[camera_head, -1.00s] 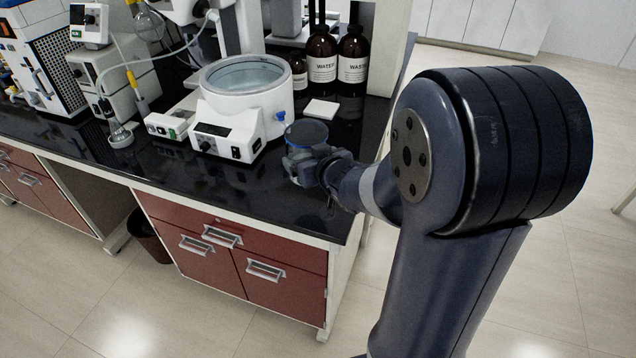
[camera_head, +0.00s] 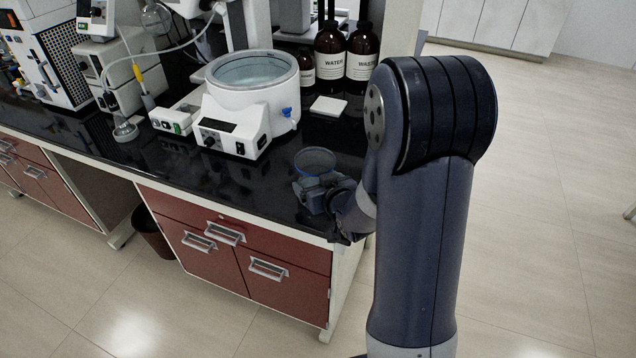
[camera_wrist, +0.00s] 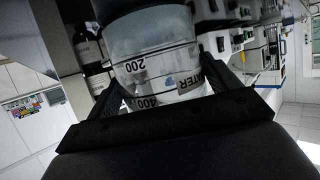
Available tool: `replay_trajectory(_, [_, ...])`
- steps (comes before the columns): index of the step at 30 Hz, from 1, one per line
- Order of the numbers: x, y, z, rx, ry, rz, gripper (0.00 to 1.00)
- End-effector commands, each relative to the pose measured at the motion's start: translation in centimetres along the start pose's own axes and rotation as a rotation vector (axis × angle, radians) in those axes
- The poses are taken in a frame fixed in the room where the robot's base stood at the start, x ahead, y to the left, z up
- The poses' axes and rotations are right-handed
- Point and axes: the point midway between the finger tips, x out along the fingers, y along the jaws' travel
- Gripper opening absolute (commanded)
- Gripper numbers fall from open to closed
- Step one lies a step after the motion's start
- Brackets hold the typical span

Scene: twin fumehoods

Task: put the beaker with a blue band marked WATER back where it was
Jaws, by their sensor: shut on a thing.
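The beaker (camera_wrist: 150,50) is a clear glass with printed 200 and 400 marks and a label that ends in "ATER". It fills the middle of the wrist view, between the two fingers of my gripper (camera_wrist: 168,95), which is shut on it. In the head view the beaker's round rim (camera_head: 315,160) shows above my gripper (camera_head: 315,190), over the front right part of the black bench top (camera_head: 265,190). I cannot tell whether its base touches the bench. The beaker's lower part is hidden by the gripper.
A white water bath (camera_head: 235,115) stands left of the beaker. A small white square plate (camera_head: 329,106) lies behind it. Brown bottles labelled WATER (camera_head: 330,62) and WASTE (camera_head: 362,65) stand further back. The bench's front edge is close to my gripper.

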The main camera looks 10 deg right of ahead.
Motion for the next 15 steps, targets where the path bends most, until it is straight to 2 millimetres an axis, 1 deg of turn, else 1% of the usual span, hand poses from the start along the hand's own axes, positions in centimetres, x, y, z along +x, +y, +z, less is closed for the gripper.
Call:
replay_trajectory(6, [0.01,0.01,-0.11,0.000,0.003,0.000,0.36])
replay_trajectory(11, [0.17,0.01,0.29,0.000,0.004,0.000,0.36])
replay_trajectory(12, [0.12,0.00,0.26,0.000,0.001,0.000,0.86])
replay_trajectory(15, [0.10,0.00,0.23,0.000,0.001,0.000,0.94])
